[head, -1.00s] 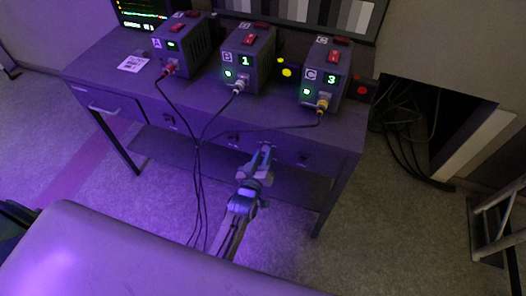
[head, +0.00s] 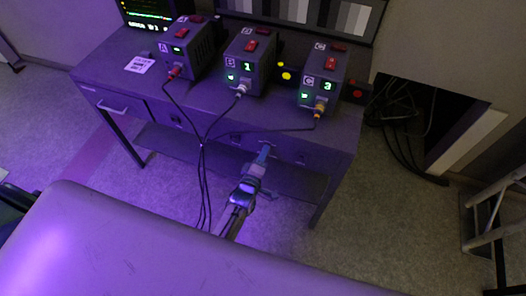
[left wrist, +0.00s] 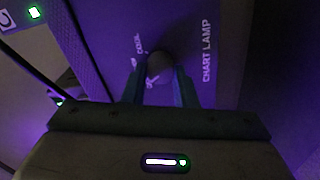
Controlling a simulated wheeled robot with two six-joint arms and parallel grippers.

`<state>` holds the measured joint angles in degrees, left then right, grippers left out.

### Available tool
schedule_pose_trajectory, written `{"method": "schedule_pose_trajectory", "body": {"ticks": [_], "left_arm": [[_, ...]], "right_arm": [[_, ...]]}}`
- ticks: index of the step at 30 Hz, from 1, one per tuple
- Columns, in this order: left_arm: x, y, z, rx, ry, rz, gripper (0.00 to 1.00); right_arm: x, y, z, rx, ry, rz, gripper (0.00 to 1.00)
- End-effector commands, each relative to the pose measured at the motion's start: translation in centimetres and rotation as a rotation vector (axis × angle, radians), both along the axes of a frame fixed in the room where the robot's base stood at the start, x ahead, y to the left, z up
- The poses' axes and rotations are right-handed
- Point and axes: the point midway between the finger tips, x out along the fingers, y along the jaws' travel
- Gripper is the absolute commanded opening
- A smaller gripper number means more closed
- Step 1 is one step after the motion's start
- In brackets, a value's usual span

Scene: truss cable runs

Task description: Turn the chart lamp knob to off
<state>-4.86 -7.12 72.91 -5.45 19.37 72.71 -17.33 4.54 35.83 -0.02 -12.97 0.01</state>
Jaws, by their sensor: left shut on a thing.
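The chart lamp knob (left wrist: 160,66) is a dark round knob on the desk's front panel, beside the printed words CHART LAMP. A smaller label, seemingly COOL, is printed to its left; other marks are partly covered. My left gripper (left wrist: 160,85) is shut on the knob, one finger on each side. In the head view my left gripper (head: 264,154) reaches the desk's front edge, and the knob is hidden behind its fingers. The knob's exact pointing direction cannot be told. My right gripper is not in view.
The desk (head: 205,103) carries box A (head: 188,47), box B (head: 247,62) and box C (head: 324,75), with cables hanging in front, left of my gripper. A pale padded surface (head: 150,240) fills the foreground. A metal frame (head: 490,220) stands at right.

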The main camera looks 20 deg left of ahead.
Motion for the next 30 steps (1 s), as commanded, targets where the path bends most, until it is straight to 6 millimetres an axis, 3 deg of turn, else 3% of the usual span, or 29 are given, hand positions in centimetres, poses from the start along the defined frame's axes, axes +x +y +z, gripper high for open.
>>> {"method": "schedule_pose_trajectory", "body": {"ticks": [15, 30], "left_arm": [[0.0, 0.0, 0.0, -0.319, 0.011, 0.0, 0.03], [0.0, 0.0, -0.1, -0.37, 0.012, 0.0, 0.03]], "right_arm": [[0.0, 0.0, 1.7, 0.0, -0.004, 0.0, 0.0], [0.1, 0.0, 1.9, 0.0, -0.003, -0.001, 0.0]]}}
